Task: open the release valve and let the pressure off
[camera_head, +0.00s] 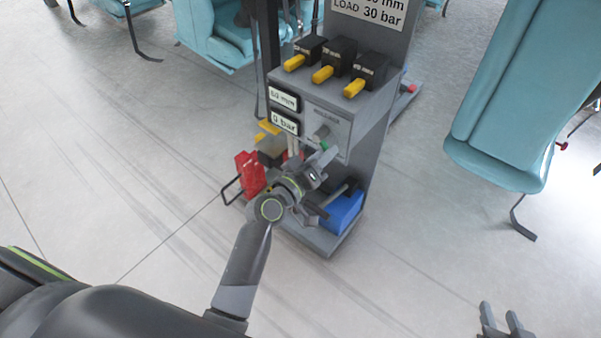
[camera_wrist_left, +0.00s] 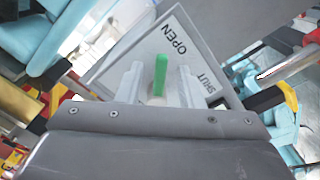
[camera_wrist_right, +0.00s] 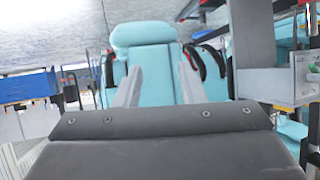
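The release valve is a small green lever (camera_wrist_left: 160,75) on a grey panel marked OPEN and SHUT. In the head view the panel (camera_head: 341,128) is on the front of a grey stand, and only a bit of the green lever (camera_head: 323,147) shows. The "0 bar" display (camera_head: 284,123) is beside the panel. My left gripper (camera_wrist_left: 158,84) is at the panel, its fingers apart on either side of the lever, with gaps visible. My right gripper (camera_head: 500,314) is open and empty over the floor at lower right.
Yellow-handled levers (camera_head: 323,74) sit on black blocks atop the stand, above a "mm" display (camera_head: 284,98). A red item (camera_head: 248,174) and a blue box (camera_head: 342,212) are low at the stand. Teal seats (camera_head: 510,100) stand around. Floor in front is clear.

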